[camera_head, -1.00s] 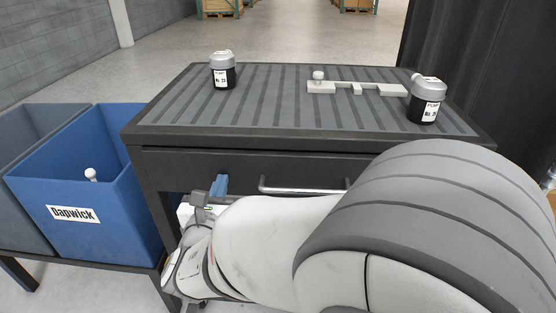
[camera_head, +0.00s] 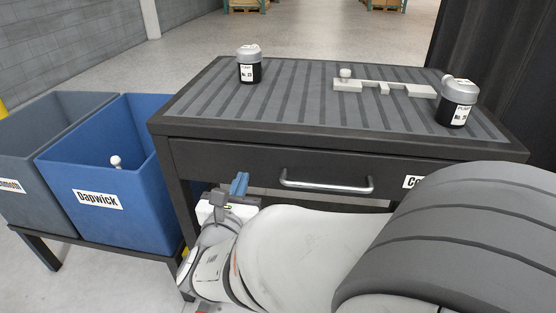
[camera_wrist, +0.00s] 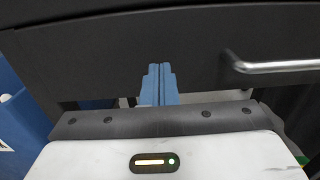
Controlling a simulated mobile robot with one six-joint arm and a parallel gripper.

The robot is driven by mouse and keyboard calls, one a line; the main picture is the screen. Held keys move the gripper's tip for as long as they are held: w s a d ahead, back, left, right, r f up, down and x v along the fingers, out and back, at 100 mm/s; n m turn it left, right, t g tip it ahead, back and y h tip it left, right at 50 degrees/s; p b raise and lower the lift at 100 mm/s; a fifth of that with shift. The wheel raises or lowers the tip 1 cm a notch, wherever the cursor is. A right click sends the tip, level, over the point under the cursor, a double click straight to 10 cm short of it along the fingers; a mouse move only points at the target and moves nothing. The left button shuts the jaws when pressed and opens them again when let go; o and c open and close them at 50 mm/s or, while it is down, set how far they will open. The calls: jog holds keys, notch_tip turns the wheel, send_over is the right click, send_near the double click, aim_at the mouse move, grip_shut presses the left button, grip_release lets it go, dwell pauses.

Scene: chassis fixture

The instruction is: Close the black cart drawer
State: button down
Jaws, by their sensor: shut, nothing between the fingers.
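The black cart (camera_head: 330,143) has one drawer (camera_head: 235,163) below its ribbed top, with a silver bar handle (camera_head: 325,186). The drawer front looks nearly flush with the cart frame; I cannot tell whether a small gap is left. My gripper (camera_head: 239,184) has blue fingers and is low in front of the drawer's left part, left of the handle. In the wrist view my gripper (camera_wrist: 159,72) is shut and empty, pointing at the dark drawer front (camera_wrist: 120,55). The handle (camera_wrist: 275,66) is to its right, apart from the fingers. Whether the fingertips touch the front is unclear.
Two grey-lidded black jars (camera_head: 249,66) (camera_head: 456,103) and a light grey bracket part (camera_head: 385,88) stand on the cart top. A blue bin (camera_head: 110,215) and a grey bin (camera_head: 50,140) stand left of the cart. A dark curtain-like wall (camera_head: 500,70) is at right.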

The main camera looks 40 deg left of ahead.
jog(key=p+v, duration=0.3)
jog(key=v, duration=0.8)
jog(key=w+d+r+m+g+h+p, duration=0.2)
jog(key=w+d+r+m+h+p, duration=0.25)
jog(key=d, duration=0.45)
jog(key=w+d+r+m+g+h+p, duration=0.25)
jog(key=w+d+m+h, duration=0.35)
jog(key=d, duration=0.4)
jog(key=w+d+r+m+g+h+p, duration=0.2)
jog(key=w+d+m+h+p, duration=0.2)
jog(key=w+d+m, duration=0.4)
jog(key=s+d+r+m+g+p, duration=0.2)
jog(key=d+m+g+p, duration=0.1)
jog(key=d+m, duration=0.25)
jog(key=s+d+r+m+g+p, duration=0.3)
jog(key=d+m+p, duration=0.1)
jog(key=d, duration=0.3)
jog(key=s+d+r+m+y+p, duration=0.3)
jog(key=d+r+m+y+p, duration=0.2)
jog(key=m, duration=0.8)
notch_tip(320, 180, up, 5)
jog(key=g+y+p, duration=0.1)
jog(key=p, duration=0.2)
jog(key=shift+d+p, duration=0.35)
jog(key=shift+d, duration=0.05)
